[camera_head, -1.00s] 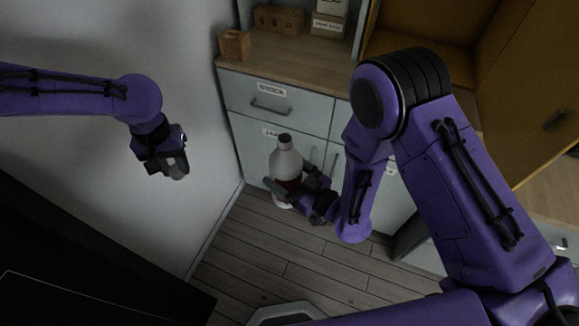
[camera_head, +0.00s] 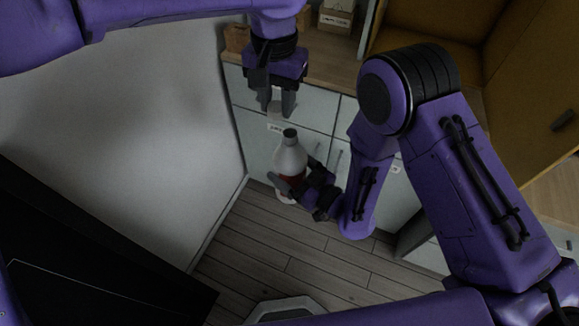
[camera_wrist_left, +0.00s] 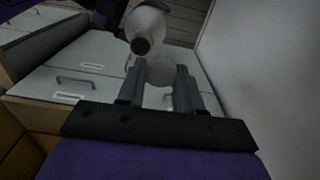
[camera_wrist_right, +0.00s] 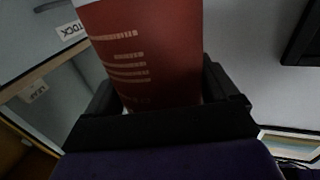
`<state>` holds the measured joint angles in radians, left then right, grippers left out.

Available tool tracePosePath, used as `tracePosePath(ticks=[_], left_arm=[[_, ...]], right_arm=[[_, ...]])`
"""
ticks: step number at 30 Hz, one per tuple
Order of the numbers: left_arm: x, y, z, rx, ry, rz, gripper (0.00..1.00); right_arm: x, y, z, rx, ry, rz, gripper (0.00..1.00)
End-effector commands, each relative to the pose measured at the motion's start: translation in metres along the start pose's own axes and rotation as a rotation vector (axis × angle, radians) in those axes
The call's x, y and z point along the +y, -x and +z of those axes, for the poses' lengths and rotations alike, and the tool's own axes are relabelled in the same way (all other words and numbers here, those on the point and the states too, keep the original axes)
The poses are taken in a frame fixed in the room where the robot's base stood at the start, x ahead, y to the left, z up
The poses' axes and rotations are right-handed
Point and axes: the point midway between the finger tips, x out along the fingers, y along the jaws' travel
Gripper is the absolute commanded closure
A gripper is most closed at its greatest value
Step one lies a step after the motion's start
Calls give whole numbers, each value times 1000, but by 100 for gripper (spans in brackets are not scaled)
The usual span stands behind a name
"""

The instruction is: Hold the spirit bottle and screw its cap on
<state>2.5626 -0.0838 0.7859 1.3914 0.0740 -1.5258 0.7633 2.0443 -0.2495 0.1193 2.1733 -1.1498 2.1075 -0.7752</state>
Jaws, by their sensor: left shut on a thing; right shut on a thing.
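The spirit bottle (camera_head: 290,158) is pale with a red label and a dark, uncapped mouth. It stands roughly upright in my right gripper (camera_head: 287,184), which is shut around its labelled body. The red label (camera_wrist_right: 145,55) fills much of the right wrist view. My left gripper (camera_head: 275,107) points down, above and slightly left of the bottle's mouth in the head view. It is shut on the pale, round cap (camera_wrist_left: 159,72). In the left wrist view the bottle (camera_wrist_left: 146,28) is beyond the fingertips, its dark mouth near the cap. Cap and mouth look apart.
Grey drawers and doors (camera_head: 315,112) with labels and handles stand behind the bottle, under a wooden counter (camera_head: 320,72). A small wooden box (camera_head: 237,37) sits on the counter. A white wall (camera_head: 120,150) is at left. Plank floor lies below.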

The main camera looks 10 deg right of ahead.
Motion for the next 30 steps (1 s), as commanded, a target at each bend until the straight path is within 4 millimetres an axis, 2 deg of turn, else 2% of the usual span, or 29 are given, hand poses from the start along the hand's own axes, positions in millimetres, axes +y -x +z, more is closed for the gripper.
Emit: tracePosePath(ticks=[3,6,16,30], left_arm=[[20,11,-2,-3,-47,5,92],[27,15,-2,-4,-64,9,92],[28,15,-1,-5,-67,9,92],[28,-23,-1,-6,-66,9,92]], right_arm=[[0,0,-1,3,0,1,81],[0,0,-1,3,0,1,81],[0,0,-1,3,0,1,81],[0,0,-1,3,0,1,81]])
